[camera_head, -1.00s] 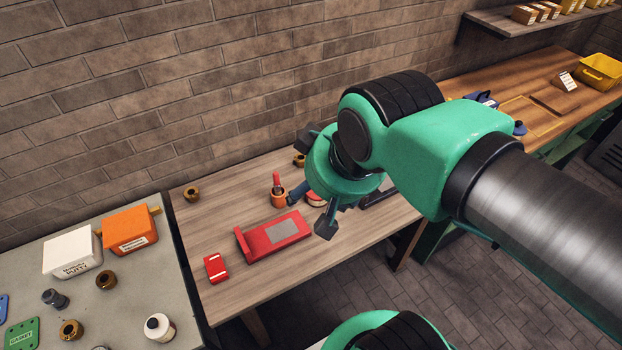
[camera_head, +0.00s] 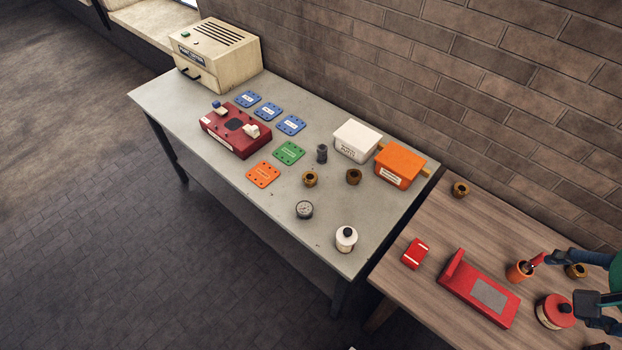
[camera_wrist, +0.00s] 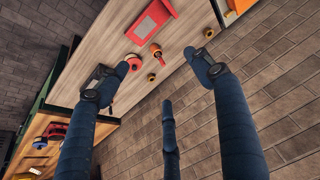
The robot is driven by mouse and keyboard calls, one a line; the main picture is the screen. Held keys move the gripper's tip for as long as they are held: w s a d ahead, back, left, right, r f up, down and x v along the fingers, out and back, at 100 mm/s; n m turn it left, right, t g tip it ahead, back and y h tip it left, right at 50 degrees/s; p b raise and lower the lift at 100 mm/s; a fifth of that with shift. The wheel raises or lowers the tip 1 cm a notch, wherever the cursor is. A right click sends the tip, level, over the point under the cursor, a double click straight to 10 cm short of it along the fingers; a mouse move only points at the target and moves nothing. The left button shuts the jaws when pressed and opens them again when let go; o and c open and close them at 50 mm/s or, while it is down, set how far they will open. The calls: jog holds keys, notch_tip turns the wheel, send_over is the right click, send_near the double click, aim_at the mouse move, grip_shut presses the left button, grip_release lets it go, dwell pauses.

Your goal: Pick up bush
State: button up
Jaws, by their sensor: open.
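Several bushes, short brass-brown rings, are in the head view. Two stand on the grey table, a left one (camera_head: 310,178) and a right one (camera_head: 353,177). A third bush (camera_head: 460,189) stands at the back left of the wooden table, and a fourth (camera_head: 577,271) is near the right edge, beside my gripper (camera_head: 575,285). In the wrist view, one bush (camera_wrist: 151,77) lies between the spread fingers of my gripper (camera_wrist: 148,72), some distance beyond them. Another bush (camera_wrist: 209,33) is near the right fingertip. My gripper is open and empty above the wooden table.
An orange cup (camera_head: 519,270) with a red-handled tool stands near the fourth bush. A red tin (camera_head: 554,311), a red tray-like block (camera_head: 480,290) and a small red box (camera_head: 415,253) share the wooden table (camera_head: 425,220). White (camera_head: 356,142) and orange (camera_head: 400,166) boxes stand on the grey table.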

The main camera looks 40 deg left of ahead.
jog(key=w+a+f+g+p, duration=0.2)
jog(key=w+a, duration=1.8)
jog(key=a, duration=0.3)
jog(key=w+a+f+g+p, duration=0.1)
jog(key=a+f, duration=0.2)
jog(key=a, duration=0.4)
jog(key=w+a+f+m, duration=0.1)
jog(key=w+a+f, duration=0.1)
jog(key=a+f, duration=0.3)
jog(key=w+a+f+g+p, duration=0.1)
jog(key=a+f, duration=0.1)
jog(key=a, duration=0.6)
jog(key=s+a+f+p, duration=0.1)
jog(key=s+a+f, duration=0.3)
jog(key=a+f, duration=0.7)
jog(key=s+a+f+m+g, duration=0.1)
jog(key=s+a+f, duration=0.3)
jog(key=a+f, duration=0.8)
jog(key=shift+a+f+p, duration=0.3)
jog(key=shift+a+p, duration=0.05)
jog(key=shift+a, duration=0.8)
send_over(309, 178)
jog(key=s+d, duration=0.1)
jog(key=shift+f, duration=4.25)
jog(key=shift+d+f, duration=0.1)
